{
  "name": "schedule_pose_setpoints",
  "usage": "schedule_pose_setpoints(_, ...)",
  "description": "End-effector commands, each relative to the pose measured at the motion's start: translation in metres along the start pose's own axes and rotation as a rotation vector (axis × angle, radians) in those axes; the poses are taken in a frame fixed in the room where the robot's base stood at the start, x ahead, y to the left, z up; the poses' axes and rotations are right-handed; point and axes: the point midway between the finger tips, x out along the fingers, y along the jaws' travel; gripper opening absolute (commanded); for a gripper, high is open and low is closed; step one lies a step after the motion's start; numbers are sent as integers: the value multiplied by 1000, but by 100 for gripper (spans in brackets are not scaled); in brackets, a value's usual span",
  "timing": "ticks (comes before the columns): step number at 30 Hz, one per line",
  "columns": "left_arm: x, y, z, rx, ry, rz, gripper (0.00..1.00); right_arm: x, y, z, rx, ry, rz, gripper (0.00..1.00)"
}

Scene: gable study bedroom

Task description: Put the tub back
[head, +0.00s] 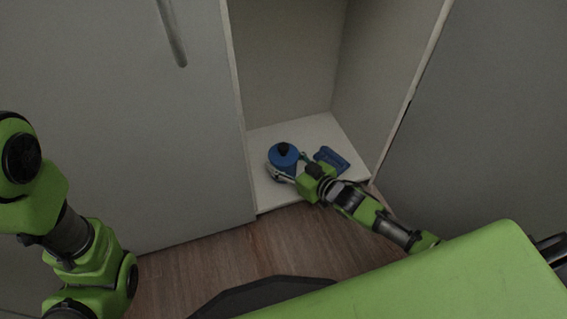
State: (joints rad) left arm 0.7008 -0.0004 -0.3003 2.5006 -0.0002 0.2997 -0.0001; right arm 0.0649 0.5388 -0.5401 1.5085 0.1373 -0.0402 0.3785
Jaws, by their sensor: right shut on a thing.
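A blue tub (285,154) with a dark knob on top is at the bottom of the open cabinet, over its white floor board (263,188). My right gripper (284,172) reaches in from the right and is shut on the tub, with a finger at its near side. I cannot tell whether the tub touches the board. My left arm stands at the left edge of the head view, and its gripper is out of sight.
A second blue object (332,158) lies on the board to the right of the tub, close to my right arm. Cabinet side walls (388,75) bound the opening. A grey door (110,110) is at the left. Wooden floor (265,245) lies in front.

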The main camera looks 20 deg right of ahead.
Motion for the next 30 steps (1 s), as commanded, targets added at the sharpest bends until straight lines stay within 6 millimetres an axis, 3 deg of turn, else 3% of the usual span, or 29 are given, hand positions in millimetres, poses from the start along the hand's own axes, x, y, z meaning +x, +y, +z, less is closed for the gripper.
schedule_pose_setpoints(8, 0, 0, 0, 0, 1, 1, 65, 1, 0, -2, 0, 7, -1, 0)
schedule_pose_setpoints(9, 0, 0, 0, 0, 1, 1, 65, 1, 0, 1, 0, 1, 0, 54)
schedule_pose_setpoints(11, 0, 0, 0, 0, 1, 1, 65, 0, 0, 1, 0, 1, 0, 68)
schedule_pose_setpoints(23, 2, 0, 1, 0, 1, 1, 65, -1, 0, -3, 0, 1, 0, 68)
schedule_pose_setpoints(30, 28, -5, 10, 0, 2, 2, 65, -38, -1, -6, 0, -5, 0, 68)
